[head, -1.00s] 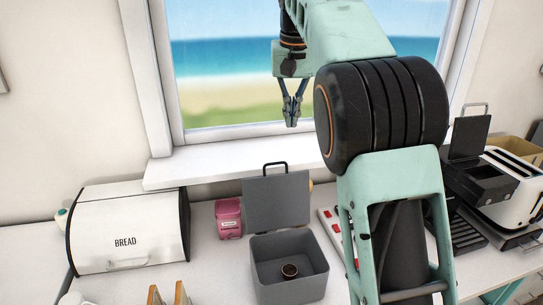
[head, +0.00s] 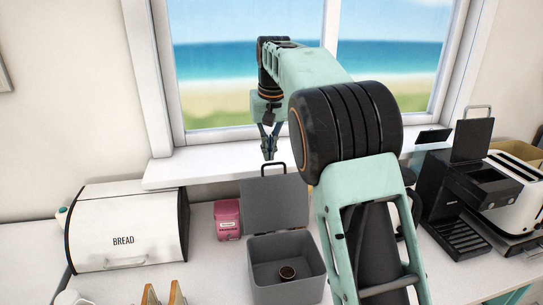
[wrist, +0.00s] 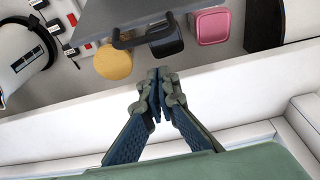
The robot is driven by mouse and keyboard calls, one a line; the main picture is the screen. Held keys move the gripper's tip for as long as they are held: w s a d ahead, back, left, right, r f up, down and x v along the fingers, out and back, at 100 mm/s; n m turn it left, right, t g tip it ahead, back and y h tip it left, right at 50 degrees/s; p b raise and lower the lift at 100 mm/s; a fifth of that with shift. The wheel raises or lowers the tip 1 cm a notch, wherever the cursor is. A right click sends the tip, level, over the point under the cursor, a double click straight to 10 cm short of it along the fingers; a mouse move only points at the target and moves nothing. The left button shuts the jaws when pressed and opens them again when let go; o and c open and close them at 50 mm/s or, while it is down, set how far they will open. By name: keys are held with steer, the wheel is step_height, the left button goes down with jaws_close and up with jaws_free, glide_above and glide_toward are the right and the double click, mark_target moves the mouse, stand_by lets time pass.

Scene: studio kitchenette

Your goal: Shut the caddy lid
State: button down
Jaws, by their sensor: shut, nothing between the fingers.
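The grey caddy (head: 286,290) stands on the counter with its lid (head: 274,204) raised upright at the back. A small round brown thing (head: 288,272) lies inside the caddy. A black handle (head: 273,168) sits on the lid's top edge. My gripper (head: 269,157) is shut and empty, just above the handle in the head view and apart from it as far as I can tell. In the wrist view my gripper (wrist: 157,75) points at the window sill's edge, and the lid's handle (wrist: 143,36) shows just beyond the fingertips.
A white bread bin (head: 130,230) stands left of the caddy, with a pink tin (head: 228,219) between them. A black coffee machine (head: 455,205) and a white toaster (head: 515,190) stand at the right. The window sill (head: 165,178) runs behind the lid.

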steer(key=s, duration=0.2)
steer(key=s+r, duration=0.1)
steer(key=shift+s+d, duration=0.25)
steer(key=shift+d, duration=0.1)
steer(key=shift+s+b, duration=0.1)
steer(key=shift+b, duration=0.35)
